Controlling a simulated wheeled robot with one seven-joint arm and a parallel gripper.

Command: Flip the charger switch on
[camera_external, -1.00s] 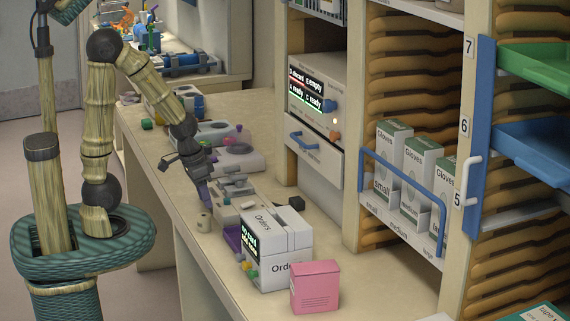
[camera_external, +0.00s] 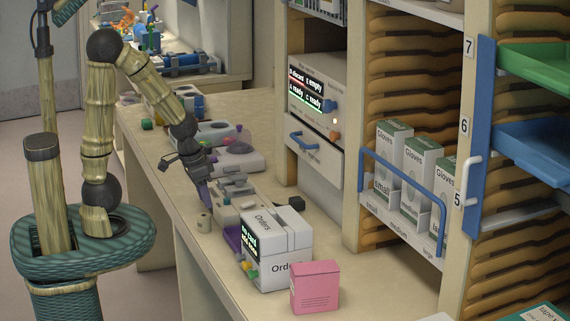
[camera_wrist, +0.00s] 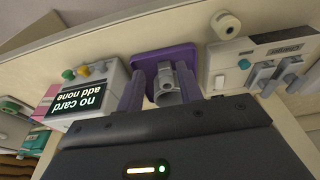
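A pale box with grey levers, a green button and a small label (camera_wrist: 285,40) is at the right of the wrist view; it looks like the charger, but the label is too small to read surely. In the external view the box (camera_external: 236,190) stands on the bench beside my gripper (camera_external: 205,192). In the wrist view my gripper (camera_wrist: 161,90) has its two purple fingers apart, to the left of the box. A grey cylindrical piece on a purple base (camera_wrist: 150,65) shows between and beyond the fingers; contact cannot be told.
A white Orders box (camera_external: 275,255) with a "no card" display and a pink box (camera_external: 315,287) stand in front. A small pale roll (camera_external: 204,222) lies near the bench edge. Shelves with glove boxes (camera_external: 418,165) rise at the right.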

